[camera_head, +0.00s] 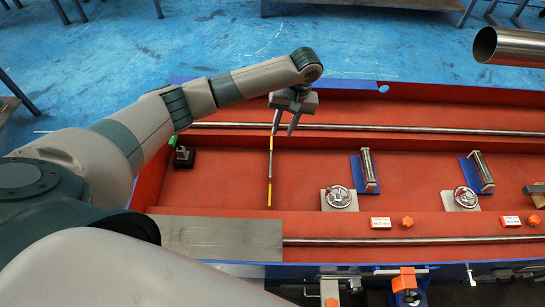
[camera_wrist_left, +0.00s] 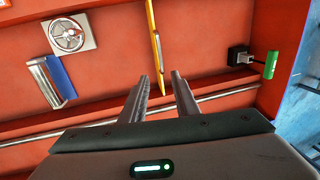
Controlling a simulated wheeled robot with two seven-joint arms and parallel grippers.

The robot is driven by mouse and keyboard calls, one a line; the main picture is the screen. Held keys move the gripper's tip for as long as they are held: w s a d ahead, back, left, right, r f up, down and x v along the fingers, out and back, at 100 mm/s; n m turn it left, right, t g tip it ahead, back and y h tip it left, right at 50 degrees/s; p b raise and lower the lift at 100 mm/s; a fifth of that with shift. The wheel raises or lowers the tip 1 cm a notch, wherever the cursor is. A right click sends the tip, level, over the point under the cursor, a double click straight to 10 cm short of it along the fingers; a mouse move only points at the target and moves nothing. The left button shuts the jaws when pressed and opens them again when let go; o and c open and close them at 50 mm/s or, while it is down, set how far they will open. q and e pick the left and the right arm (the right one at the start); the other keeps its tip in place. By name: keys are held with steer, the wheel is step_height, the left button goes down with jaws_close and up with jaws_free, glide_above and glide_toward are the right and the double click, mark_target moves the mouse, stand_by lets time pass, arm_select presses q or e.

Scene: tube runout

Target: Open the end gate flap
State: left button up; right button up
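A thin strip, yellow at both ends and grey in the middle, looks like the end gate flap (camera_head: 270,173) seen edge-on. It runs across the red trough (camera_head: 220,187). In the left wrist view the flap (camera_wrist_left: 155,45) is a narrow yellow and grey bar whose end lies near the fingertips. My left gripper (camera_head: 283,132) points down at the flap's far end, by the back rail. I cannot tell if a finger touches the flap. My right gripper is not in view.
A black box with a green part (camera_head: 183,156) sits left of the flap. Handwheels (camera_head: 338,197) and blue-backed metal rollers (camera_head: 369,170) stand to the right. Steel rails (camera_head: 400,130) run along the trough. A steel tube (camera_head: 512,46) hangs at upper right.

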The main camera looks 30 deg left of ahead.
mark_target(271, 161)
arm_select(q)
steer(key=a+f, duration=0.1)
steer(key=f, duration=0.4)
steer(key=s+a+f+p, duration=0.1)
steer(key=f, duration=0.5)
steer(key=a+f, duration=0.1)
steer(key=f, duration=0.4)
steer(key=shift+s+f+p, duration=0.25)
steer(key=shift+p, duration=0.1)
jaws_close()
